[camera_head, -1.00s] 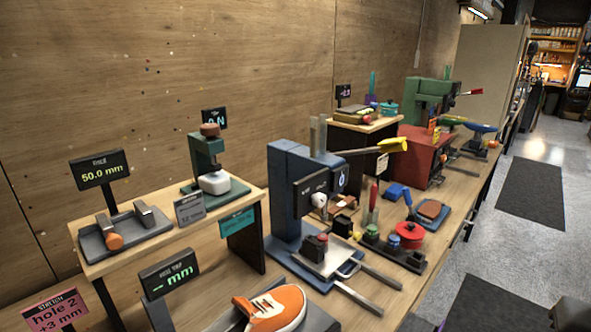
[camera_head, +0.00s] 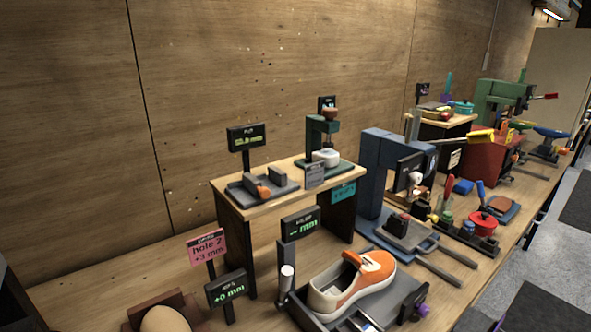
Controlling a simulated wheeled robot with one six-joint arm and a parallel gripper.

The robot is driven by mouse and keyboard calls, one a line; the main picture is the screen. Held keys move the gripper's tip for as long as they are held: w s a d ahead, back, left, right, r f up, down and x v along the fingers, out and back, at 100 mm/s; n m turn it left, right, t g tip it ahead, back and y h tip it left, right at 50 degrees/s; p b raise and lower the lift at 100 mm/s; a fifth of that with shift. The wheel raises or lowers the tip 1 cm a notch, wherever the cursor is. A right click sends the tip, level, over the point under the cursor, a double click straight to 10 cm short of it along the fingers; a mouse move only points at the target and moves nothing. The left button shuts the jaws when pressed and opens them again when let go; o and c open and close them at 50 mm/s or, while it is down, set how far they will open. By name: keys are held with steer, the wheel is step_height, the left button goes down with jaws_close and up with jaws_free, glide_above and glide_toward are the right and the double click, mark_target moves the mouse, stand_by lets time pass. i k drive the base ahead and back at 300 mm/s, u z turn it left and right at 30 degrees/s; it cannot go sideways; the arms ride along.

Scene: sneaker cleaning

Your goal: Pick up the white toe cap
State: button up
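No white toe cap can be made out for certain. A small white rounded piece (camera_head: 326,157) sits under the head of the green press (camera_head: 314,132) on the raised wooden shelf. Another small whitish piece (camera_head: 415,179) shows at the front of the blue press (camera_head: 374,170); it is too small to identify. An orange and cream sneaker (camera_head: 330,294) rests in a dark holder on the bench, its orange end toward the upper right. My gripper is not in view.
The wooden shelf (camera_head: 290,181) stands behind the sneaker and also holds a grey fixture with an orange part. Display signs (camera_head: 299,224) stand around the shelf and holder. Red and green machines crowd the bench farther right. Bare bench (camera_head: 100,290) lies at the left.

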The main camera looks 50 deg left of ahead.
mark_target(331, 157)
steer(key=k, duration=0.25)
steer(key=u, duration=0.7)
